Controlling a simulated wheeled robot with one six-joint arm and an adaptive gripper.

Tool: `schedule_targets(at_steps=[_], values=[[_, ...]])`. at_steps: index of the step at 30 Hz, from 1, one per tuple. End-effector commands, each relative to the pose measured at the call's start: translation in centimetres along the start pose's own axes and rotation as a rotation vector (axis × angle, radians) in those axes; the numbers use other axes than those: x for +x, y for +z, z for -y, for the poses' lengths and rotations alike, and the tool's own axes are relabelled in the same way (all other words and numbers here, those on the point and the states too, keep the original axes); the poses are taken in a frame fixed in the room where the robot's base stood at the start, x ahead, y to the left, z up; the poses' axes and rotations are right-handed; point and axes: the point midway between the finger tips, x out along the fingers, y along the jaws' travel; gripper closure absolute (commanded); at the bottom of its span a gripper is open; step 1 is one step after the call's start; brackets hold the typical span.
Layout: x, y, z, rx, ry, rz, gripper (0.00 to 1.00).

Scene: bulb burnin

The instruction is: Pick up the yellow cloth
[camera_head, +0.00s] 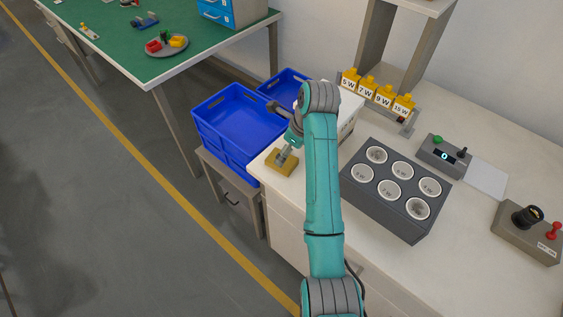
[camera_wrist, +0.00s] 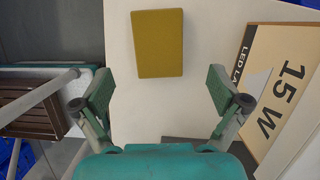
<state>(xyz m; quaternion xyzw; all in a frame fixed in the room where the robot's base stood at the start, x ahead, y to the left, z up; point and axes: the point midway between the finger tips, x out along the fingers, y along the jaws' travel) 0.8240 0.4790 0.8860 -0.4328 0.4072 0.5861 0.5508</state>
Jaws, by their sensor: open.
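The yellow cloth (camera_head: 276,164) is a small folded block lying flat on the white bench top, near its left end. It also shows in the wrist view (camera_wrist: 158,43), fully in sight and upright in the picture, ahead of the fingers. My gripper (camera_head: 287,158) is above or beside the cloth in the head view; the exact gap cannot be told there. In the wrist view my gripper (camera_wrist: 160,92) is open, its two pads far apart, with nothing between them and the cloth just beyond them.
A LED lamp box marked 15 W (camera_wrist: 285,85) stands close to the right finger. A dark block with several round sockets (camera_head: 397,190) sits right of my arm. A blue crate (camera_head: 235,125) stands left of the bench. Yellow wattage-marked blocks (camera_head: 377,92) line the back.

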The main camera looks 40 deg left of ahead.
Motion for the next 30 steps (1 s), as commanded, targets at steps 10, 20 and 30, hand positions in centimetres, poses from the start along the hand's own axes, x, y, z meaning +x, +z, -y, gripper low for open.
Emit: schedule_targets(at_steps=[10, 20, 30], values=[[3.3, 0.2, -0.2, 0.000, 0.001, 0.000, 0.02], [5.9, 0.3, -0.2, 0.001, -0.001, 0.002, 0.02], [5.9, 0.3, -0.2, 0.000, 0.000, 0.002, 0.02]])
